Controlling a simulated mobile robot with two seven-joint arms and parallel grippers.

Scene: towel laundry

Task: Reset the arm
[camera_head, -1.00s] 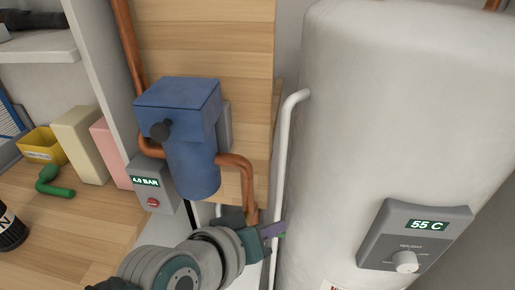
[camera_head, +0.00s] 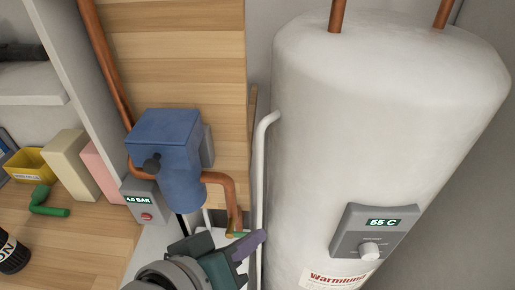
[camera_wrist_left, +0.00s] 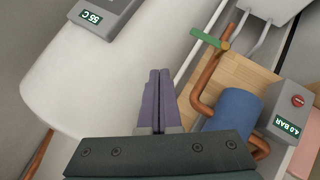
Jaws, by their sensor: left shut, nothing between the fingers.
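My left gripper (camera_head: 250,244) comes in from the bottom of the head view, in front of the white pipe and the lower left side of the boiler tank. Its purple fingers are together with nothing between them, and they also show in the left wrist view (camera_wrist_left: 158,98). My right gripper is in neither view.
A white tank (camera_head: 350,130) with a 55 C control box (camera_head: 372,233) stands on the right. A blue pump unit (camera_head: 168,150), copper pipe (camera_head: 228,190) and a 4.0 BAR gauge box (camera_head: 143,203) are left of it. A yellow bin (camera_head: 28,164) and green pipe piece (camera_head: 45,205) lie further left.

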